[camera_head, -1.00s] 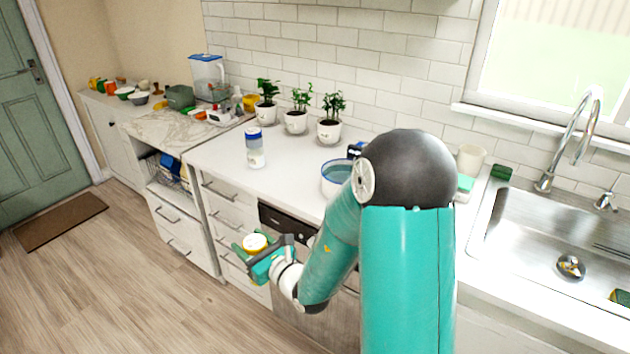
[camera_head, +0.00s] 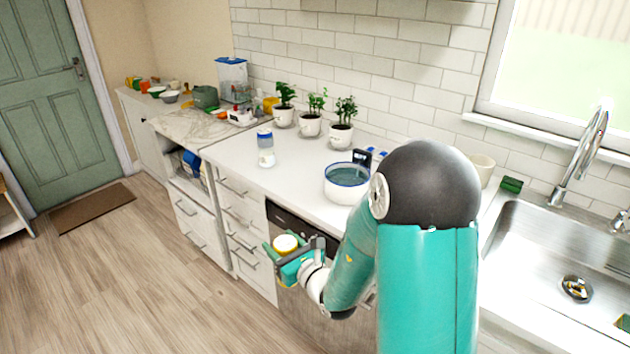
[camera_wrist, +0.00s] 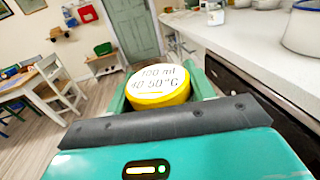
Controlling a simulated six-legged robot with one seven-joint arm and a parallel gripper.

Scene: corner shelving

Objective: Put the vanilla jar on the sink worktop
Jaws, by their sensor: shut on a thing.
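My gripper (camera_head: 287,258) is shut on a jar with a white and yellow lid (camera_head: 286,244), held upright in front of the drawers, below the worktop's height. In the wrist view the jar lid (camera_wrist: 158,84) reads "100 ml" and sits between the green fingers; the jar's body is mostly hidden, and I cannot read a vanilla label. The sink worktop (camera_head: 505,317) is at the right, around a steel sink (camera_head: 540,255). My arm hides part of the worktop in the middle.
A white bowl with a blue rim (camera_head: 345,188), a blue-capped jar (camera_head: 265,150) and several potted plants (camera_head: 311,122) stand on the white worktop. A faucet (camera_head: 582,160) rises behind the sink. A green sponge (camera_head: 511,185) and a cream cup (camera_head: 483,168) are near it.

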